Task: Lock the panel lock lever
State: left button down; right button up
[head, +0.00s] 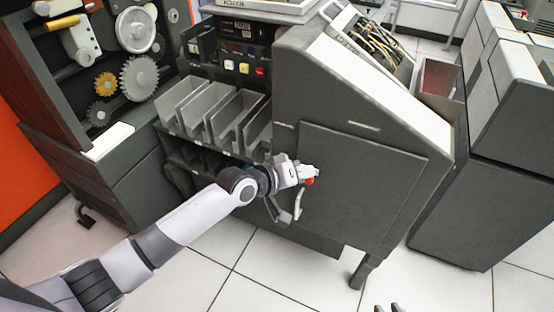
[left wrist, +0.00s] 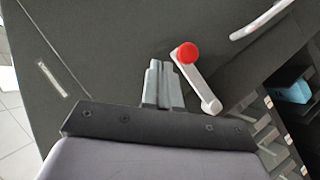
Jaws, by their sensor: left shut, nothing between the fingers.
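The panel lock lever is a short white arm with a red knob (head: 311,181) on the dark grey side panel (head: 370,190). In the left wrist view the lever's red knob (left wrist: 187,53) is at the upper end and its white arm (left wrist: 202,84) slants down to the right to a round pivot. My left gripper (head: 309,170) is shut and empty at the panel, close beside the lever. In the left wrist view its fingertips (left wrist: 160,65) are just left of the knob; contact is unclear. My right gripper (head: 387,308) shows only two separated fingertips at the bottom edge.
A white curved handle (head: 300,204) is on the panel below the lever, and also shows in the left wrist view (left wrist: 262,20). Grey card bins (head: 237,115) stand left of the panel. Another dark cabinet (head: 470,210) is at the right. Tiled floor (head: 270,275) is clear in front.

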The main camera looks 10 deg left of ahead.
pick_arm(q)
jog(key=s+a+r+p, duration=0.2)
jog(key=s+a+r, duration=0.1)
jog(key=s+r, duration=0.4)
jog(key=shift+s+a+r, duration=0.3)
jog(key=shift+a+r, duration=0.1)
jog(key=shift+r, duration=0.2)
jog(key=shift+f, duration=0.15)
jog(key=s+a+f+m+t+y, duration=0.1)
jog(key=s+a+f+m+y, duration=0.2)
jog(key=s+a+f+y, duration=0.4)
jog(key=s+a+f, duration=0.9)
jog(key=s, duration=0.2)
jog(key=shift+s+a+f+t, duration=0.3)
jog(key=shift+s, duration=0.1)
jog(key=shift+w, duration=0.1)
